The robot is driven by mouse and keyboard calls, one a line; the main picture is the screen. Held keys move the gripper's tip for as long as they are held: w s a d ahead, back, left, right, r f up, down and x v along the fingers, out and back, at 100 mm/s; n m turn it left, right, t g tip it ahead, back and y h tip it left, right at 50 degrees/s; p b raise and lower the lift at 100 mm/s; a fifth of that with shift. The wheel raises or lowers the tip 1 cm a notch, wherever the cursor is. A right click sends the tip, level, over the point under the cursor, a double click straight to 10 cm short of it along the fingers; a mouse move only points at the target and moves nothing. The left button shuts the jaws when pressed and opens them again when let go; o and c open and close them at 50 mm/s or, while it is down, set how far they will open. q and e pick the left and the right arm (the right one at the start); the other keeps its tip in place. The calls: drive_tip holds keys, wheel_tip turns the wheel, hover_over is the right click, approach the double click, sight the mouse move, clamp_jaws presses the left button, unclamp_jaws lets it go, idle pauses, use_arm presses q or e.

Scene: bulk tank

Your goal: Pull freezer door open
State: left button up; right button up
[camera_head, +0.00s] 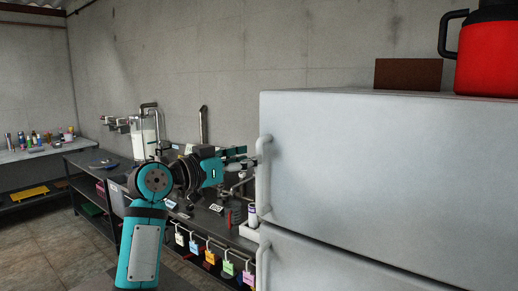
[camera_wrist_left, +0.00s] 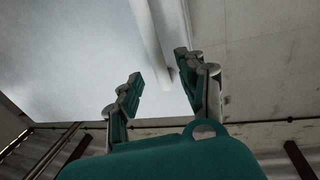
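The white fridge has an upper door (camera_head: 390,170) and a lower door (camera_head: 330,265), both shut, with a dark gap between them. The upper door's vertical white handle (camera_head: 263,178) is on its left edge. My left gripper (camera_head: 246,157) is just left of this handle near its upper part, pointing at it. In the left wrist view my left gripper (camera_wrist_left: 158,85) is open, with its two fingers apart. The handle (camera_wrist_left: 150,40) shows ahead, lined up between the fingertips; whether they touch it I cannot tell. My right gripper is not in view.
A red jug (camera_head: 488,58) and a brown box (camera_head: 408,73) stand on top of the fridge. A dark counter (camera_head: 205,215) with lab items and hanging coloured tags runs left of the fridge. Floor (camera_head: 40,230) shows at the lower left.

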use_arm(q)
drive_tip(key=shift+p+x, duration=0.45)
drive_tip(key=shift+x, duration=1.7)
drive_tip(key=shift+c, duration=0.4)
clamp_jaws()
drive_tip(key=shift+f, duration=0.1)
